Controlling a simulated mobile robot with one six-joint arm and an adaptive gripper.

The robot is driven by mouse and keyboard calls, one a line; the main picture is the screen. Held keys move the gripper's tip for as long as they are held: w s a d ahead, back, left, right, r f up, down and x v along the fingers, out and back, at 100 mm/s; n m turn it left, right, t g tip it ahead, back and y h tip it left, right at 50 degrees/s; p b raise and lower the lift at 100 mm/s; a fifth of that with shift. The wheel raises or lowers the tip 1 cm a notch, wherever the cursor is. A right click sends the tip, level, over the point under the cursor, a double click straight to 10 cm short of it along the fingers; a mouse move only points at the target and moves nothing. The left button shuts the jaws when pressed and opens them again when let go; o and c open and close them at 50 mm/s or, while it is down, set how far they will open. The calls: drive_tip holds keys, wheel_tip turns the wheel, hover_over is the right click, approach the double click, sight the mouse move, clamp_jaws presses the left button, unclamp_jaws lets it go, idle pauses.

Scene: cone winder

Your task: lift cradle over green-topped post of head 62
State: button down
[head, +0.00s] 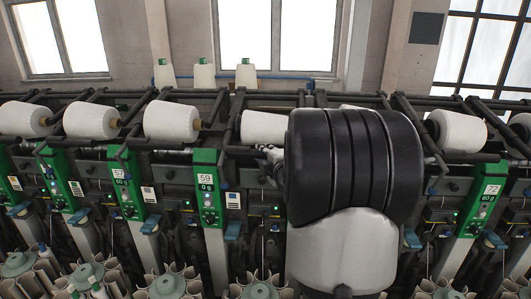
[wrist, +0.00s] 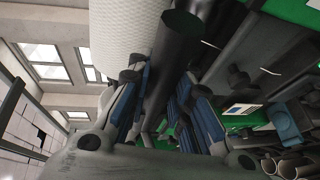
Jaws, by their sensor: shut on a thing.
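In the wrist view my gripper (wrist: 160,82) has its blue-padded fingers on both sides of a dark round bar (wrist: 182,38), which looks like part of a cradle. The fingers are shut on it. A white yarn cone (wrist: 128,32) is close beside the bar. In the head view the same area is mostly behind my arm; a small grey part of my gripper (head: 268,155) shows just below a white cone (head: 264,127). No post numbered 62 can be read; my arm covers that stretch. A green part (wrist: 185,136) shows behind the fingers in the wrist view, its number unreadable.
Green posts numbered 57 (head: 122,180), 59 (head: 207,185) and 72 (head: 484,195) line the machine front. White cones, dark cradle bars and blue levers (head: 232,229) crowd the row. Green-tipped cones (head: 246,75) stand on top. Windows are behind.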

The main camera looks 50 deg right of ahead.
wheel_tip(320, 180, up, 10)
drive_tip(key=s+a+g+y+p, duration=0.1)
drive_tip(key=p, duration=0.8)
drive_tip(key=shift+a+m+p, duration=0.15)
drive_tip(key=shift+m+p, duration=0.15)
drive_tip(key=shift+p, duration=0.1)
drive_tip(key=shift+f, duration=0.1)
drive_tip(key=c, duration=1.4)
unclamp_jaws()
drive_tip(key=shift+c, duration=0.2)
drive_tip(key=shift+s, duration=0.1)
drive_tip(key=v, duration=1.2)
